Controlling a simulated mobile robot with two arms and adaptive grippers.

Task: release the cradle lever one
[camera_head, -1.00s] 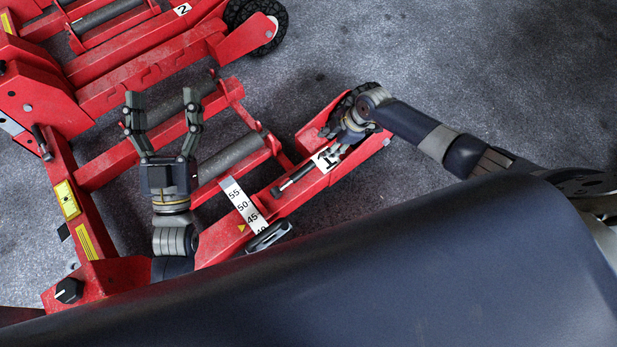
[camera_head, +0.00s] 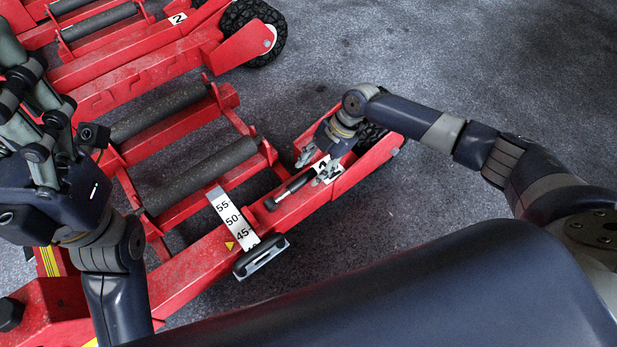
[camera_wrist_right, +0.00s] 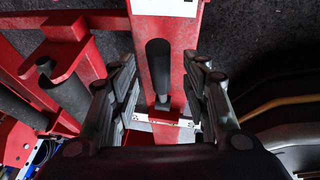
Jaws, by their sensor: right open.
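Cradle lever one, a bar with a black grip (camera_head: 287,189), lies along the red beam beside the white number label (camera_head: 322,167). My right gripper (camera_head: 313,167) is over the beam by the label, at the lever's far end. In the right wrist view, the lever's black grip (camera_wrist_right: 159,66) and thin rod show between the spread fingers of my right gripper (camera_wrist_right: 163,88), with a gap on both sides. The right gripper is open and empty. My left gripper (camera_head: 35,105) is at the left edge, away from the lever; its fingertips are partly cut off.
The red jack frame has dark rollers (camera_head: 200,175) and a white scale strip (camera_head: 232,217) with a grey clamp (camera_head: 260,257). A second red cradle (camera_head: 150,60) with a black wheel (camera_head: 252,32) stands behind. The grey carpet (camera_head: 480,80) is clear at the upper right.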

